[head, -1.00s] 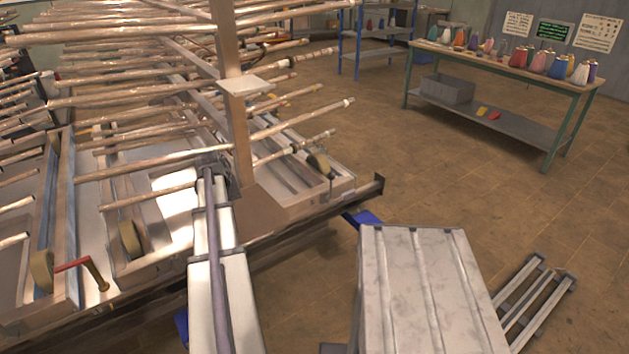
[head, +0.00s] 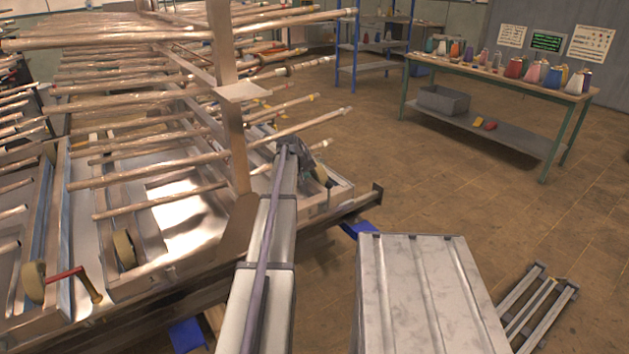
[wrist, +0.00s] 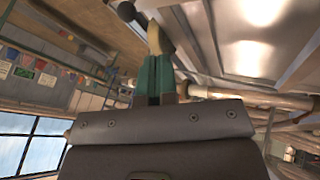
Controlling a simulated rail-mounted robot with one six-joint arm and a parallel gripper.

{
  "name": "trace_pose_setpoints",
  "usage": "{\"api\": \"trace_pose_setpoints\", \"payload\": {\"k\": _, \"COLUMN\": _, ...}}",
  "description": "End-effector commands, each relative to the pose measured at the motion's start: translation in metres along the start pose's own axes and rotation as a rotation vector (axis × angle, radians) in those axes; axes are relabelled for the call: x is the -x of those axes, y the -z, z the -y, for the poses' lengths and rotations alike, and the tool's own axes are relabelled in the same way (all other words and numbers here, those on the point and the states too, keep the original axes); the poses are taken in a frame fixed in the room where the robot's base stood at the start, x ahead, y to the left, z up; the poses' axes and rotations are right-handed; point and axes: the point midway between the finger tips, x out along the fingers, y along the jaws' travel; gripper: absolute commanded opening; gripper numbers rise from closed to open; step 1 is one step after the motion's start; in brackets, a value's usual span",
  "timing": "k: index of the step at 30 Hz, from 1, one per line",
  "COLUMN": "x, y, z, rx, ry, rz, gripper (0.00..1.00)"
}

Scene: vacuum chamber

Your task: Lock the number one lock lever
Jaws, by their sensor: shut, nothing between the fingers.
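A red lever (head: 64,274) with a brass-coloured grip stands beside a tan wheel (head: 33,283) at the frame's lower left. Another tan wheel (head: 321,173) sits at the right end of the frame, partly hidden behind the end of my arm. No number shows on any lever. My gripper is near that right wheel; its fingers are hard to make out in the head view. In the wrist view my gripper's teal fingers (wrist: 155,76) are together and empty. Just beyond them is a tan piece (wrist: 158,40) near a dark round knob (wrist: 127,11); I cannot tell whether they touch.
Long metallic-looking rods (head: 120,160) stick out across the frame above my arm, with an upright post (head: 236,150) close by. A grey ribbed box (head: 425,290) stands at the front right. A workbench (head: 490,75) with flasks is at the back right. Open floor lies between.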

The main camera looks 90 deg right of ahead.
Motion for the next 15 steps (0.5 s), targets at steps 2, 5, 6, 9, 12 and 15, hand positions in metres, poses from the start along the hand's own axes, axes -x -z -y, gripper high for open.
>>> {"api": "trace_pose_setpoints", "payload": {"k": 2, "x": -0.014, "y": -0.002, "z": 0.002, "rx": -0.001, "ry": 0.000, "rz": 0.000, "gripper": 0.00}}
{"api": "trace_pose_setpoints", "payload": {"k": 5, "x": -0.033, "y": -0.002, "z": 0.003, "rx": -0.002, "ry": 0.000, "rz": 0.001, "gripper": 0.00}}
{"api": "trace_pose_setpoints", "payload": {"k": 6, "x": -0.042, "y": -0.003, "z": 0.003, "rx": -0.002, "ry": 0.000, "rz": 0.001, "gripper": 0.00}}
{"api": "trace_pose_setpoints", "payload": {"k": 9, "x": -0.065, "y": -0.003, "z": 0.004, "rx": -0.002, "ry": 0.000, "rz": 0.001, "gripper": 0.00}}
{"api": "trace_pose_setpoints", "payload": {"k": 12, "x": -0.087, "y": -0.003, "z": 0.004, "rx": -0.001, "ry": 0.001, "rz": 0.001, "gripper": 0.00}}
{"api": "trace_pose_setpoints", "payload": {"k": 15, "x": -0.108, "y": -0.003, "z": 0.004, "rx": -0.001, "ry": 0.001, "rz": 0.001, "gripper": 0.00}}
